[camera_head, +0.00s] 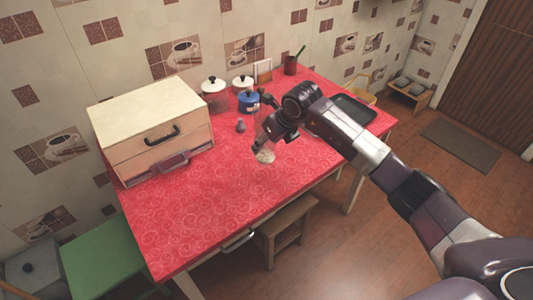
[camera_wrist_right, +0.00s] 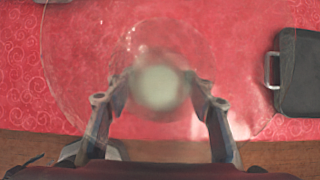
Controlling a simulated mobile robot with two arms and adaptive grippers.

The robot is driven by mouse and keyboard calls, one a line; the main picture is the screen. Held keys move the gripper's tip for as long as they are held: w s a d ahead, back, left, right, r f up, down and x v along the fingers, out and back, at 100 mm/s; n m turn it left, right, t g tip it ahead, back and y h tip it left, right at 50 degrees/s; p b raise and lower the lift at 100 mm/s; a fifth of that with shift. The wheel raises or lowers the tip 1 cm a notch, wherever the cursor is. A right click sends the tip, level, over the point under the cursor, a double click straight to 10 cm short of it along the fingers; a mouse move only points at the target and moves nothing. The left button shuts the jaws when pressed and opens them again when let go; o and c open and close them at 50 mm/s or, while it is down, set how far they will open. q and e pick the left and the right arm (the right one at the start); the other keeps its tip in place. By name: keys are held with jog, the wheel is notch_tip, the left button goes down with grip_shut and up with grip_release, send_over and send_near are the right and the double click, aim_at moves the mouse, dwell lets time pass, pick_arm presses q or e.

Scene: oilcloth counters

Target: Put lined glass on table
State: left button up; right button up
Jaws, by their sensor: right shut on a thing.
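The lined glass (camera_wrist_right: 145,45) is clear and fills much of the right wrist view, with a pale round base (camera_wrist_right: 158,88) in the middle. In the head view the glass (camera_head: 265,156) is a small pale shape over the red table (camera_head: 200,220). My right gripper (camera_head: 264,144) is shut on the glass, with one finger on each side in the right wrist view (camera_wrist_right: 158,100). Whether the glass touches the tabletop or hangs just above it I cannot tell. Its lines are not clear. My left gripper is out of view.
A wooden bread box (camera_head: 150,130) stands on the table's left. White-lidded jars, a blue pot (camera_head: 248,102) and a small grey shaker (camera_head: 240,126) stand behind the gripper. A dark tray (camera_head: 353,110) lies at the right. The front left tabletop is clear. A stool (camera_head: 288,225) stands below.

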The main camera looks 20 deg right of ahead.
aim_at(267, 155)
notch_tip(267, 155, down, 4)
jog(key=shift+f+p, duration=0.15)
jog(key=shift+p, duration=0.2)
jog(key=shift+w+f, duration=0.1)
jog(key=shift+f, duration=0.4)
jog(key=o, duration=1.3)
jog(key=shift+f, duration=0.1)
jog(key=b+v, duration=0.1)
jog(key=v, duration=1.1)
